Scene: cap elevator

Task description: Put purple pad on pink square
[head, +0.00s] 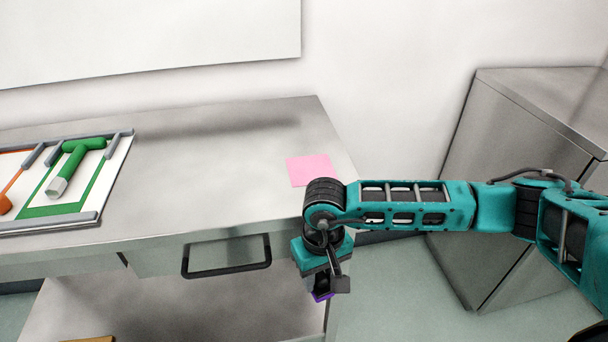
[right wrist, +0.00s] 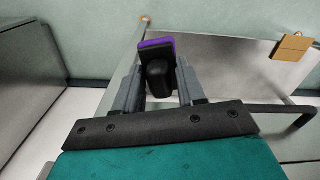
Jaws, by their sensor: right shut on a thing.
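The purple pad (right wrist: 157,43) is between the fingers of my right gripper (right wrist: 158,75) in the right wrist view. Its purple edge also shows below the gripper (head: 325,287) in the head view (head: 322,296). The gripper is shut on it and points down in front of the counter's front edge, at the right end near the drawer. The pink square (head: 310,170) lies flat on the counter top near its right end, behind my right wrist, with nothing on it. Most of the pad is hidden by the fingers. My left gripper is not in view.
The metal counter (head: 220,180) has a drawer with a black handle (head: 227,272). A white board with a green hammer (head: 75,165) lies at the left. A metal cabinet (head: 480,190) stands at the right. The counter's middle is clear. A brown block (right wrist: 292,46) shows in the right wrist view.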

